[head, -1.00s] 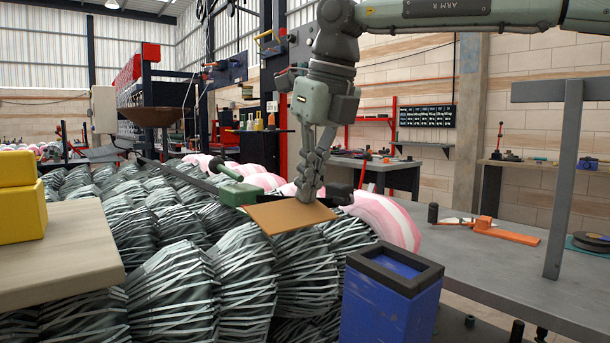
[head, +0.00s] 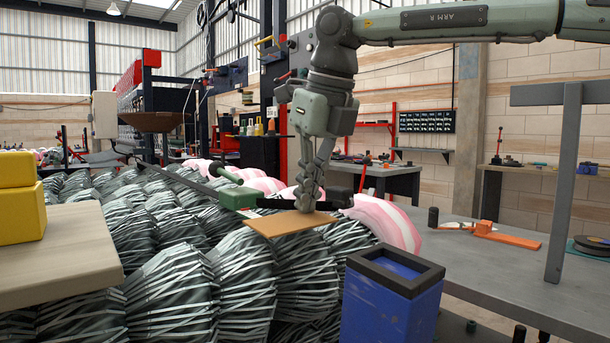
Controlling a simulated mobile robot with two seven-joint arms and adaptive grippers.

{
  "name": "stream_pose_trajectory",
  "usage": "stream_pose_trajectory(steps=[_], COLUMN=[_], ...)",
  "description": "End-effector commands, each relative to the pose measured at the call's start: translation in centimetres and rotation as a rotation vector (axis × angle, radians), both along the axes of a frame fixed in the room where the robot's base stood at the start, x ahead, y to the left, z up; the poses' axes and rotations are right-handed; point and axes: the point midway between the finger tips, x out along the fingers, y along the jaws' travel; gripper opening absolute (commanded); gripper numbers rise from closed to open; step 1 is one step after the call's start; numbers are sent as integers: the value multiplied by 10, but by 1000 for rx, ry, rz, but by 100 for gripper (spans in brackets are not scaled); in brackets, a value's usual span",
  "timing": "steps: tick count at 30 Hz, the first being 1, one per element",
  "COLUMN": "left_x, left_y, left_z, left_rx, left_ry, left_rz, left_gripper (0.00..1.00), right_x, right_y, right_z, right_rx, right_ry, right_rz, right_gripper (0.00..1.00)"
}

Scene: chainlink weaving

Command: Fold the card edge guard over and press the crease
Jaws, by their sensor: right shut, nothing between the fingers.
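A flat tan card (head: 284,224), the edge guard, lies on top of the bundled wire mesh rolls in the middle of the head view. It looks flat, with no raised flap that I can make out. My right gripper (head: 305,208) points down over the card's far right part. Its fingers are closed and hold nothing. The fingertips are at or very near the card's surface; I cannot tell whether they press on it. A black bar runs behind the fingers and hides some of the area there. My left gripper is out of view.
Wire mesh rolls (head: 190,290) fill the middle. A blue bin (head: 390,310) with a dark rim stands at the front right. Yellow blocks (head: 18,200) sit on a pale board (head: 60,250) at left. A grey bench (head: 500,270) with an orange tool (head: 508,236) lies right.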

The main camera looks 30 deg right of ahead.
Motion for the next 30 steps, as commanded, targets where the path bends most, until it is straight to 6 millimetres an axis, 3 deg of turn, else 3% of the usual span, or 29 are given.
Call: stream_pose_trajectory(steps=[17,25,30], left_x=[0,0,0], left_y=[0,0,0], left_z=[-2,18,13], left_rx=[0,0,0], left_ry=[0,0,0], left_rz=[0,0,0], left_gripper=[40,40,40], right_x=[-1,0,0], right_y=[0,0,0], right_z=[-4,23,37], right_rx=[0,-1,-1], right_ry=[4,2,0], right_rz=[0,0,-1], right_gripper=[0,0,0])
